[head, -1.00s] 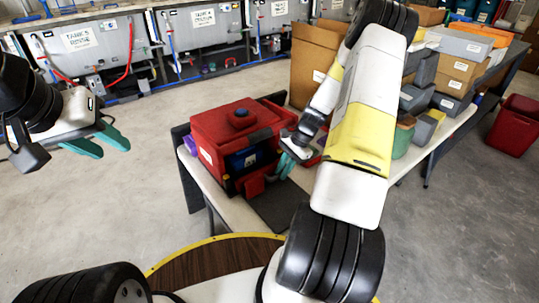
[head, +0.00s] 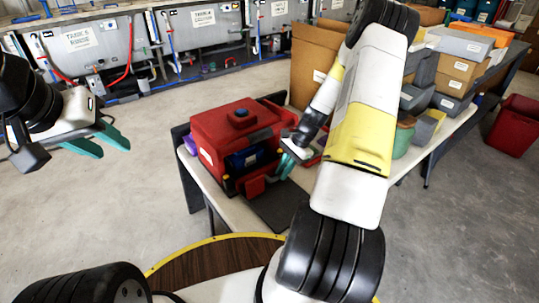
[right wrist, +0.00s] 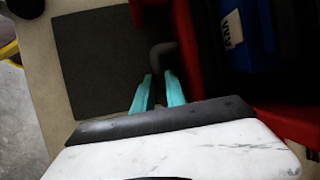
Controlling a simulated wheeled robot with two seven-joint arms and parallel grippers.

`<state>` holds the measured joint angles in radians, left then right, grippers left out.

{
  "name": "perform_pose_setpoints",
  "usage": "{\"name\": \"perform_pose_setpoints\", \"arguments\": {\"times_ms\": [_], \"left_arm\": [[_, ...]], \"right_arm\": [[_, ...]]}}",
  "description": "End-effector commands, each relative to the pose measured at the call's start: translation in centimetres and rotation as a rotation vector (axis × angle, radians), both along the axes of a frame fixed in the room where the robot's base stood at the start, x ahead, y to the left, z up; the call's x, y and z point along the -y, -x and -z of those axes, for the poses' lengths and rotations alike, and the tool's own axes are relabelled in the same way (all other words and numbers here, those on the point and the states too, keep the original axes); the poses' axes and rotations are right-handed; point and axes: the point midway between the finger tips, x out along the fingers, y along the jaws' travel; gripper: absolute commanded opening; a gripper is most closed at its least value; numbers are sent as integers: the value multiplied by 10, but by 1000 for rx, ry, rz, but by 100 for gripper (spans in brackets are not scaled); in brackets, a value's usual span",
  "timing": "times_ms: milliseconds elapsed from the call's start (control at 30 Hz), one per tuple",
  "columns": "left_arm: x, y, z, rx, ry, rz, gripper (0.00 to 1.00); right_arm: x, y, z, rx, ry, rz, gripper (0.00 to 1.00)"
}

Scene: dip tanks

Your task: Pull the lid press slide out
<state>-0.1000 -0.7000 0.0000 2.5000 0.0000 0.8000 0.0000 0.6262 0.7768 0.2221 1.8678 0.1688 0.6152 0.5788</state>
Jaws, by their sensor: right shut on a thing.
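The lid press (head: 225,125) is a red box with a knob on its lid, standing on the table in the head view. Its front is open, with a blue part (head: 243,158) inside and a red block (head: 254,186) at the front. The blue part also shows in the right wrist view (right wrist: 247,28). My right gripper (head: 286,166) is at the press's right front. In the right wrist view its teal fingers (right wrist: 158,92) are shut on a dark curved handle (right wrist: 161,58), whose ends are partly hidden. My left gripper (head: 104,143) is open and empty, away from the table.
A dark mat (head: 277,207) lies in front of the press. A cardboard box (head: 313,60) and several stacked boxes (head: 455,72) stand behind and to the right. Tanks (head: 85,52) line the back. A red bin (head: 514,126) is on the floor at right.

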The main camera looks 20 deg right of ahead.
Motion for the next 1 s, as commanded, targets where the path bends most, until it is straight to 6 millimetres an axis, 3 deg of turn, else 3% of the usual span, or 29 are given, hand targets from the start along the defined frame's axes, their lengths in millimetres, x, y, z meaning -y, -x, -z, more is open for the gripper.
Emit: {"name": "perform_pose_setpoints", "arguments": {"times_ms": [267,700,1000], "left_arm": [[0,0,0,0,0,0,36],[0,0,0,0,0,0,36],[0,0,0,0,0,0,36]], "right_arm": [[14,37,-1,-3,1,4,0],[47,133,-1,-2,1,5,0],[61,172,-1,0,2,2,0]]}}
